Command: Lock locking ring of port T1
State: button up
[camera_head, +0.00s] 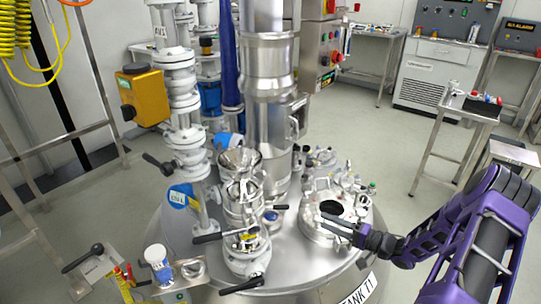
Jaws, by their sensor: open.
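The steel tank lid carries the label "TANK T1" (358,291) at its front right edge. A stack of steel fittings (243,205) stands on the lid left of centre, with a funnel-like top and several black-handled levers. A round steel port with a dark opening (333,207) lies on the right of the lid, with clamps around its rim. I cannot tell which fitting is the locking ring of port T1, or how it is set. Contact cannot be told.
A wide vertical steel pipe (267,90) rises behind the fittings. A white valve column with a yellow box (142,95) stands at left. A small side shelf (178,277) holds a white-and-blue container (157,258). Side tables (470,110) and open floor lie at right.

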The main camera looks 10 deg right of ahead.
aim_at(281, 207)
jog(key=shift+m+t+y, duration=0.3)
jog(key=shift+m+t, duration=0.2)
jog(key=shift+m, duration=0.1)
jog(key=x, duration=0.5)
jog(key=s+a+f+x, duration=0.1)
jog(key=x, duration=0.5)
jog(key=b+x, duration=0.1)
jog(key=x, duration=0.4)
jog(key=shift+s+a+f, duration=0.15)
jog(key=shift+a+f, duration=0.15)
jog(key=shift+a, duration=0.35)
grip_shut()
